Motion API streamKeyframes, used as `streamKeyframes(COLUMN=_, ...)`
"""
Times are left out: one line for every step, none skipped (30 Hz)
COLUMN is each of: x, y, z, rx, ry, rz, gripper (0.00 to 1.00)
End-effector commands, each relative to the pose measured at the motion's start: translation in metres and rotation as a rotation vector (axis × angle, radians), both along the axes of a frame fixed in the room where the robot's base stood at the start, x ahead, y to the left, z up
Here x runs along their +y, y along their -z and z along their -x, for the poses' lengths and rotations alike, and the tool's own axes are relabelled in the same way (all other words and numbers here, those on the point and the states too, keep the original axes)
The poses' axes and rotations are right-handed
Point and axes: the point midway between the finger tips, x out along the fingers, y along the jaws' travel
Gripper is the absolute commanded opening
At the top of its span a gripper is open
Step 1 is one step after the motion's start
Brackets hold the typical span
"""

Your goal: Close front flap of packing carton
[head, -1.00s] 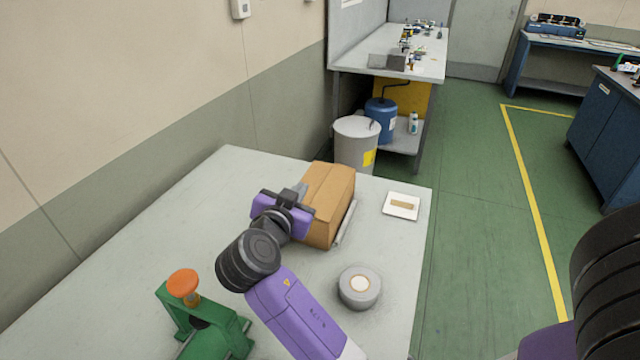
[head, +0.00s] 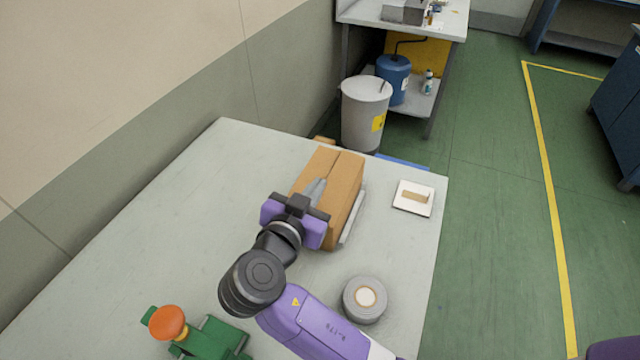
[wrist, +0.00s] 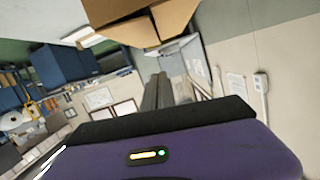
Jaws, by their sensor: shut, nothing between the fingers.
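The brown packing carton (head: 345,190) stands on the light grey table, with a seam between panels running along its top. In the head view my gripper (head: 318,187) is at the carton's near end, its shut, empty fingers pointing over the top. The purple gripper body hides part of the carton's near side, so I cannot tell how the front flap lies. In the wrist view the carton (wrist: 125,12) fills the top edge, and the shut fingers (wrist: 158,88) point toward it. I cannot tell whether they touch it.
A grey tape roll (head: 365,299) lies at front right on the table (head: 190,215). A white tray (head: 414,198) with a tan piece is right of the carton. A green device with an orange knob (head: 167,322) stands at front left. A grey bin (head: 365,115) stands beyond the table.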

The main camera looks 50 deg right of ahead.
Motion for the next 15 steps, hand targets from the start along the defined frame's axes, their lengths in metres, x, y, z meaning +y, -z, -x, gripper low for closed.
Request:
streamKeyframes(x=-0.010, y=0.000, z=-0.003, rx=0.002, ry=0.004, rz=0.001, gripper=0.00)
streamKeyframes(x=-0.015, y=0.002, z=-0.005, rx=0.002, ry=0.005, rz=0.000, gripper=0.00)
streamKeyframes(x=-0.022, y=0.004, z=-0.008, rx=0.001, ry=0.005, rz=0.000, gripper=0.00)
streamKeyframes(x=-0.028, y=0.005, z=-0.010, rx=0.002, ry=0.005, rz=0.000, gripper=0.00)
streamKeyframes(x=-0.033, y=0.006, z=-0.012, rx=0.003, ry=0.004, rz=0.002, gripper=0.00)
streamKeyframes(x=-0.040, y=0.008, z=-0.015, rx=0.002, ry=0.004, rz=0.001, gripper=0.00)
streamKeyframes(x=-0.046, y=0.010, z=-0.017, rx=0.003, ry=0.004, rz=0.000, gripper=0.00)
streamKeyframes(x=-0.051, y=0.011, z=-0.019, rx=0.002, ry=0.004, rz=0.000, gripper=0.00)
streamKeyframes(x=-0.058, y=0.013, z=-0.022, rx=0.002, ry=0.004, rz=0.000, gripper=0.00)
streamKeyframes(x=-0.063, y=0.014, z=-0.024, rx=0.002, ry=0.004, rz=0.000, gripper=0.00)
streamKeyframes(x=-0.068, y=0.016, z=-0.026, rx=0.001, ry=0.004, rz=0.000, gripper=0.00)
streamKeyframes(x=-0.071, y=0.021, z=-0.028, rx=0.004, ry=0.001, rz=-0.001, gripper=0.00)
streamKeyframes(x=-0.069, y=0.027, z=-0.029, rx=0.006, ry=-0.002, rz=0.000, gripper=0.00)
streamKeyframes(x=-0.068, y=0.032, z=-0.029, rx=0.006, ry=-0.002, rz=0.000, gripper=0.00)
streamKeyframes(x=-0.068, y=0.037, z=-0.030, rx=0.004, ry=-0.001, rz=0.001, gripper=0.00)
